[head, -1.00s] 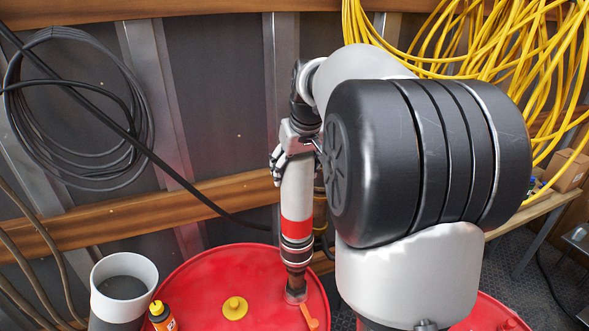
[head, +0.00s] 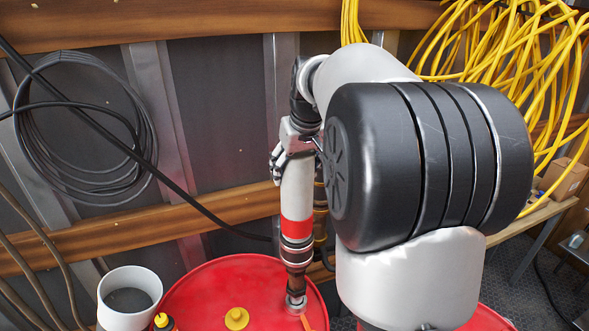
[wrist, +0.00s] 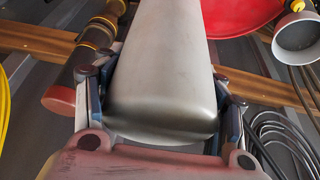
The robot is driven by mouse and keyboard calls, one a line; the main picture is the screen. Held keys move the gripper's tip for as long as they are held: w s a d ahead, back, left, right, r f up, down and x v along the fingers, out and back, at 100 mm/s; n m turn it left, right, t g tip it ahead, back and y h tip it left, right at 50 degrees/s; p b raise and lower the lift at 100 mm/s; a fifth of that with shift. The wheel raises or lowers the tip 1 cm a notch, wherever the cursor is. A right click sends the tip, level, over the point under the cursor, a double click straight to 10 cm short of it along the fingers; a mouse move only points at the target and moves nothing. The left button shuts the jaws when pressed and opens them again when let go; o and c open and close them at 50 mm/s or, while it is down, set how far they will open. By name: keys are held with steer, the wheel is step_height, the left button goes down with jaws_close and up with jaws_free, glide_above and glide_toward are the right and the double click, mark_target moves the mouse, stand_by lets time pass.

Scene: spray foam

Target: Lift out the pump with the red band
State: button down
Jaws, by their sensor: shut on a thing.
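The pump with the red band (head: 297,195) has a pale grey body, a red band and a dark lower section. It stands nearly upright above the red drum (head: 205,275). A brown tube below it reaches the opening near the drum's right side; the tube's lower end is hidden. My gripper (wrist: 165,110) is shut around the pale body, with fingers on both sides in the wrist view. The head view shows my gripper (head: 285,155) high on the pump, above the red band.
A darker pump with yellow bands (wrist: 95,45) stands close beside. A white cup (head: 130,290), an orange-and-black bottle (head: 165,321) and a yellow cap (head: 237,318) are at lower left. Black cable (head: 85,130) and yellow cable (head: 500,80) hang on the wall.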

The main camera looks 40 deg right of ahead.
steer(key=shift+r+p, duration=2.8)
steer(key=shift+r, duration=1)
steer(key=shift+w, duration=0.1)
